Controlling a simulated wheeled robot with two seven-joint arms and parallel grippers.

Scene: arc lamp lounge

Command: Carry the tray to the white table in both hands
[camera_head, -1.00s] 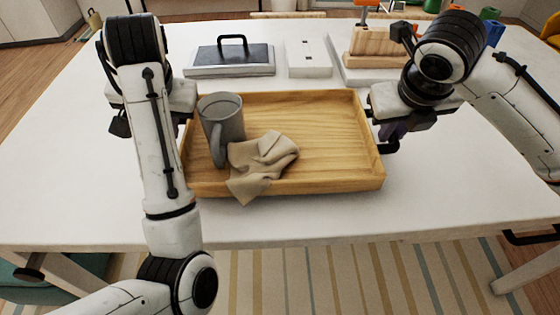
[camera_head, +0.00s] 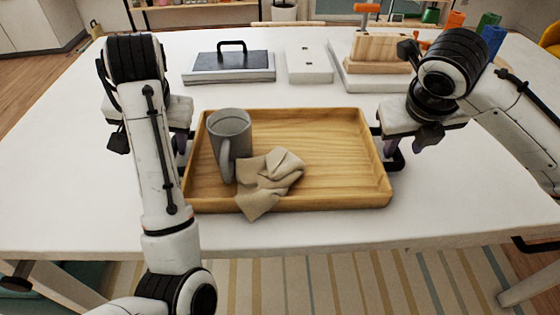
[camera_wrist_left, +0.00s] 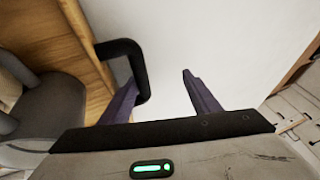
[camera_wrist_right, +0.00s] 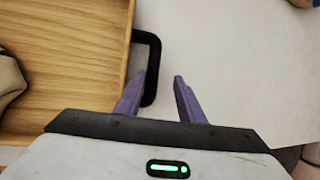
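The wooden tray (camera_head: 330,195) lies flat on the white table (camera_head: 480,200), near its front edge. It holds a grey mug (camera_head: 231,135), upright at the left, and a crumpled beige cloth (camera_head: 268,182) beside it. My left gripper (camera_wrist_left: 158,88) is open at the black left handle (camera_wrist_left: 140,70), one finger on each side of its bar. My right gripper (camera_wrist_right: 160,85) is open at the black right handle (camera_wrist_right: 153,60), its fingers also on either side of the bar. In the head view my left arm hides much of the left handle.
Behind the tray stand a grey-topped board with a black handle (camera_head: 230,66), a white box (camera_head: 309,65) and a wooden block (camera_head: 378,52) on a white base. Coloured cups (camera_head: 489,32) stand at the back right. The table is clear on both sides.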

